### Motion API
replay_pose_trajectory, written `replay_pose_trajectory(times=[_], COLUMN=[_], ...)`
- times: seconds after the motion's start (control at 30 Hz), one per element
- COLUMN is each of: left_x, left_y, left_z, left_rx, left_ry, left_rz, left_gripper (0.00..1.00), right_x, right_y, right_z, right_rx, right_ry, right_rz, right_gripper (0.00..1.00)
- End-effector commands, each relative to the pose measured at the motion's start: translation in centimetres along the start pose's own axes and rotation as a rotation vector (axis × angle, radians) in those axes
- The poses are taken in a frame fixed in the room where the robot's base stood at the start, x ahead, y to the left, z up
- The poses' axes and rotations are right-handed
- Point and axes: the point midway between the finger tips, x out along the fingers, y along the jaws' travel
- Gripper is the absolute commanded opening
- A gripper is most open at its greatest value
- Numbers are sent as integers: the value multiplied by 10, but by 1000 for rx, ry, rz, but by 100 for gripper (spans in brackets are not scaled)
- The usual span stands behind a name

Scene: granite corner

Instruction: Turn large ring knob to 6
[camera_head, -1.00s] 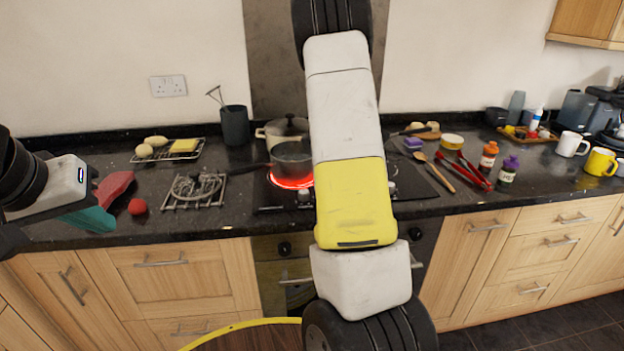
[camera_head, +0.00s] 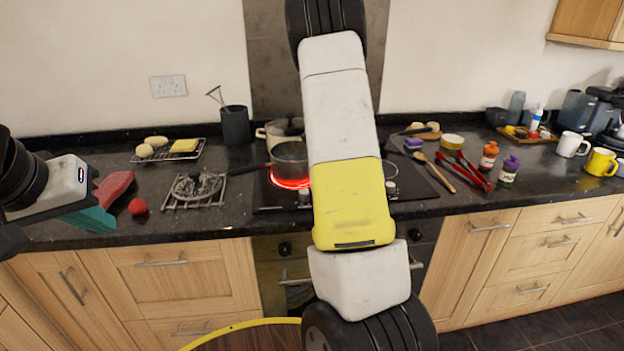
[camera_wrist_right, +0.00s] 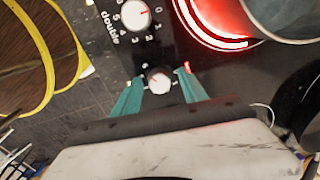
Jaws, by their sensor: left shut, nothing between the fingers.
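The fingers are open, one on each side, with gaps visible. A larger-looking white knob (camera_wrist_right: 135,14) with numbers and the word "double" is farther off. A ring (camera_wrist_right: 215,25) glows red beside them. Which knob is the large ring's I cannot tell. In the head view, my arm hides the right gripper; a white knob (camera_head: 305,197) shows beside it. My left gripper (camera_head: 90,219) is shut and empty at the left.
A dark pan (camera_head: 290,160) sits on the glowing ring, with a lidded pot (camera_head: 272,132) behind. A wire rack (camera_head: 178,203) and red ball (camera_head: 138,207) lie left. Red tongs (camera_head: 473,170) and bottles (camera_head: 488,157) are right. The front counter edge is mostly clear.

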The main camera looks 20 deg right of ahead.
Motion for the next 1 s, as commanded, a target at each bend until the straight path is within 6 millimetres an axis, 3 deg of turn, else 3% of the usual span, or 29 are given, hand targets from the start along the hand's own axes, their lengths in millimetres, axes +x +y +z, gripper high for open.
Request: replay_pose_trajectory(times=[0.37,0.8,1.0], left_x=[0,0,0], left_y=[0,0,0], left_z=[0,0,0], left_rx=[0,0,0], left_ry=[0,0,0], left_rz=[0,0,0], left_gripper=[0,0,0], right_x=[-4,-69,-78], right_y=[1,0,0], right_z=[0,1,0], right_rx=[-1,-2,-1], right_ry=[0,-1,0], right_rz=[2,0,2], right_gripper=[53,53,53])
